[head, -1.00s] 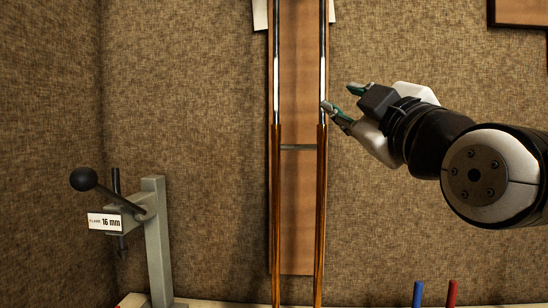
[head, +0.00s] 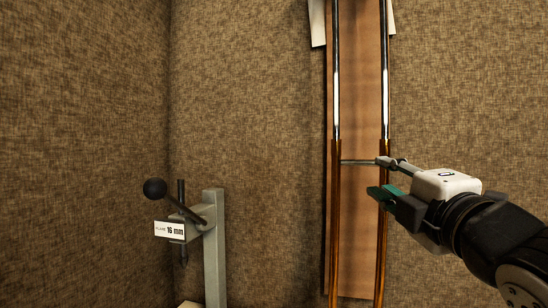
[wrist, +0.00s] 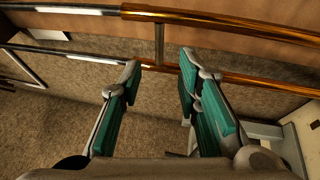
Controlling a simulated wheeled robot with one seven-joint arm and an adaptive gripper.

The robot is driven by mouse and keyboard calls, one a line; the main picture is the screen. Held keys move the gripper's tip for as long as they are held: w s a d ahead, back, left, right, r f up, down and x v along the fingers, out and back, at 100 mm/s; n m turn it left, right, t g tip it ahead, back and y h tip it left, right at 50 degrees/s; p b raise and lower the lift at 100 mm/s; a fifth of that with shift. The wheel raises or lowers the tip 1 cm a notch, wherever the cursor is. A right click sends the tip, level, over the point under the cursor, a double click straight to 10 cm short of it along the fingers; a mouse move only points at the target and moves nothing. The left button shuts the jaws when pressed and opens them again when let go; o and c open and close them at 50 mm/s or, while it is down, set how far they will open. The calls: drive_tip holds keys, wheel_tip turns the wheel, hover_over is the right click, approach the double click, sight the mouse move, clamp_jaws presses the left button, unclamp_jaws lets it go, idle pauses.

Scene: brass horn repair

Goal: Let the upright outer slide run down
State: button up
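The outer slide (head: 335,225) is a pair of upright brass tubes joined by a thin cross brace (head: 358,162). Bright inner slide tubes (head: 336,85) run up out of its top ends. My gripper (head: 380,178) is open at the right brass tube, one finger near brace height and the other lower. In the wrist view, the open fingers (wrist: 160,66) lie either side of the brace (wrist: 159,44), near the closer brass tube (wrist: 255,79). Nothing is held. I cannot tell whether a fingertip touches the tube. The slide's lower end is out of view.
A wooden board (head: 358,250) hangs behind the tubes on the fabric wall. A grey stand (head: 214,250) with a black ball-ended lever and a "16 mm" label (head: 169,230) stands to the left. The space between stand and slide is clear.

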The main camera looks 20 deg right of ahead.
sight(361, 164)
drive_tip(key=shift+p+x, duration=1.5)
drive_tip(key=shift+x, duration=3.75)
clamp_jaws()
drive_tip(key=shift+s, duration=0.1)
